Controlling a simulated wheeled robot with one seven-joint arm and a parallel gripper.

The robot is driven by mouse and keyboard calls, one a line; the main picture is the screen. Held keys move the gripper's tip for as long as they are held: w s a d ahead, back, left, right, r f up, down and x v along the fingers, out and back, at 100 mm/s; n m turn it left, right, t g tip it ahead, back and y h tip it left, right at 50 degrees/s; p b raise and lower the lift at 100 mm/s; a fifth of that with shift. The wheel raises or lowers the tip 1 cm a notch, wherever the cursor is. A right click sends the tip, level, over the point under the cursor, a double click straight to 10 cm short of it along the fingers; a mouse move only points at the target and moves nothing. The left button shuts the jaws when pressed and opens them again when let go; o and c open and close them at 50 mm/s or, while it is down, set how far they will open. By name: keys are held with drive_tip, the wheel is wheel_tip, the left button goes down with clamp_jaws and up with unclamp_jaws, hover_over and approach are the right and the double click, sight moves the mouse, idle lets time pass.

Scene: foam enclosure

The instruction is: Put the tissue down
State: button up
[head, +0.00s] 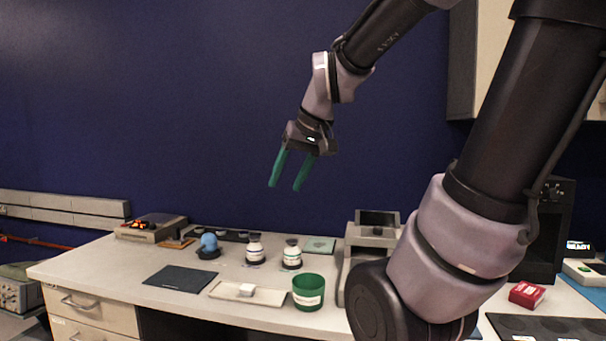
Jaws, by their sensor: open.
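My gripper (284,188) is open, its two green fingers pointing down with nothing between them. It hangs in the air well above the bench, in front of the blue wall. No other thing in view looks clearly like a tissue.
A green cup (308,293) stands right of the tray, and a dark flat mat (180,278) lies left of it. A grey machine (373,238) stands to the right. The bench's left front is clear.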

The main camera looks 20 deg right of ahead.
drive_tip(key=s+r+m+t, duration=0.1)
drive_tip(key=s+m, duration=0.2)
drive_tip(key=s, duration=0.3)
drive_tip(key=shift+d+r, duration=0.4)
drive_tip(key=shift+d, duration=0.05)
drive_tip(key=shift+o, duration=0.4)
idle(0.4)
